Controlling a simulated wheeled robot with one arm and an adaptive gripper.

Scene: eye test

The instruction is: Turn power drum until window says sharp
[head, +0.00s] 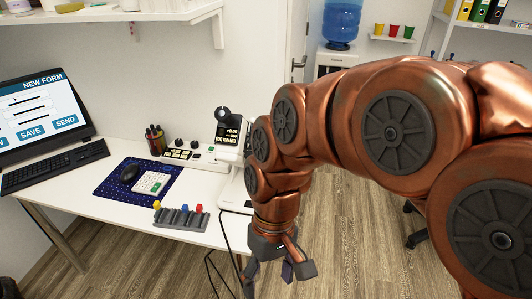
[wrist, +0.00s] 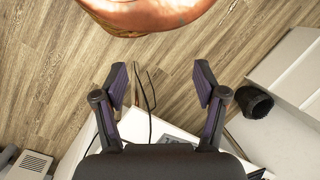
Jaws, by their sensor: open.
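A white instrument (head: 229,155) stands at the right end of the desk, partly hidden behind my arm. On it is a small dark window (head: 228,130) with light and yellow text too small to read surely. A black round part (head: 222,113) sits at its top; I cannot tell whether this is the power drum. My gripper is open and empty, apart from the knob. In the head view, my gripper (head: 277,268) hangs just off the desk's right edge.
The white desk (head: 190,222) holds a monitor (head: 40,105), keyboard (head: 52,166), mouse pad (head: 112,184), pen cup (head: 155,140) and a grey rack (head: 181,221) with coloured knobs. Black cables (wrist: 147,95) hang near my fingers.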

